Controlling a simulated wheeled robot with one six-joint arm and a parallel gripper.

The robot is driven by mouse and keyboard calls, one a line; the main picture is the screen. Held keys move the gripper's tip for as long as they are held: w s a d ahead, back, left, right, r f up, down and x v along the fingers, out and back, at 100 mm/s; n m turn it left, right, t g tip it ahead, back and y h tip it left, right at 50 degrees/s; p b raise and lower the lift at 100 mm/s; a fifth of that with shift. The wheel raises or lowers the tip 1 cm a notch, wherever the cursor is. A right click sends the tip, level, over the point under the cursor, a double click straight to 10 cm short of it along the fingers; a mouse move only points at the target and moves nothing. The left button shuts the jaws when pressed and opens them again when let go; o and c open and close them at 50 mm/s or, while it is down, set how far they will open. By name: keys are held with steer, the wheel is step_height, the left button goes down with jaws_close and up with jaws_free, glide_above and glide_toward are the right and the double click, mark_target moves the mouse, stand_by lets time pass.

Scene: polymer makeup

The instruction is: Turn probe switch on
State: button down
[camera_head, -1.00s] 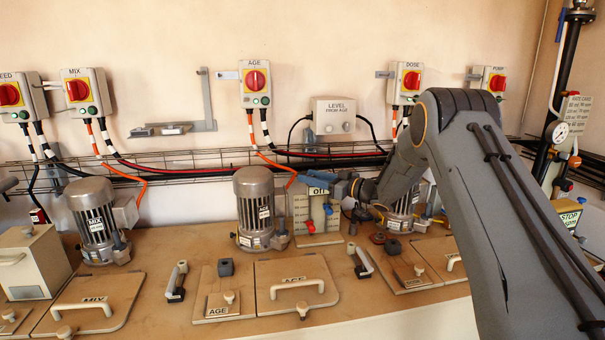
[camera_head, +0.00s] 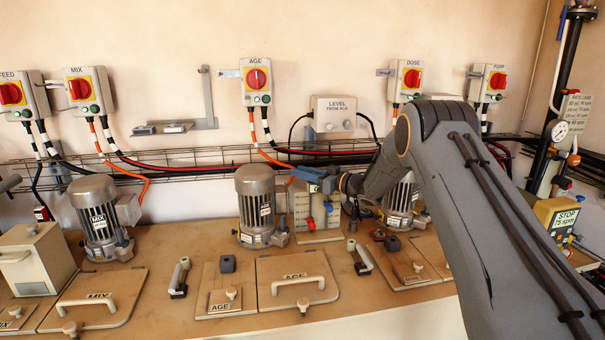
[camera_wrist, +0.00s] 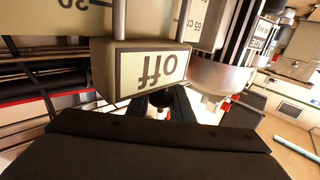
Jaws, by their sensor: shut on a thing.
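A pale block marked "off" (camera_wrist: 150,67) fills the upper middle of the wrist view, its lettering upside down there. My gripper (camera_head: 312,176) is at the top of the pale board (camera_head: 302,212) with blue and red handles, and hides the label in the head view. In the wrist view my dark blue fingers (camera_wrist: 165,101) are shut on a small dark knob (camera_wrist: 158,98) just below the "off" block. The fingers and block hide most of the knob. I cannot tell whether this knob is the probe switch.
A grey AGE motor (camera_head: 254,200) stands just left of the board, and a DOSE motor (camera_head: 402,205) stands to its right. The LEVEL box (camera_head: 333,117) is on the wall above. Cables and a wire tray (camera_head: 215,162) run behind. The tabletop holds lidded hatches (camera_head: 290,272).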

steer(key=d+m+t+h+b, duration=0.1)
steer(key=m+h+b, duration=0.1)
steer(key=m+h, duration=0.4)
steer(key=d+m+t+h+b, duration=0.2)
steer(key=m+h, duration=0.4)
steer(key=h, duration=0.4)
steer(key=w+d+m+t+h+b, duration=0.1)
steer(key=d+m+t+h+b, duration=0.1)
steer(key=m+h, duration=0.3)
steer(key=shift+d+m+h+b, duration=0.1)
steer(key=shift+m+h+b, duration=0.45)
steer(key=shift+h, duration=1.35)
steer(key=shift+r, duration=0.15)
steer(key=c, duration=1.6)
jaws_free()
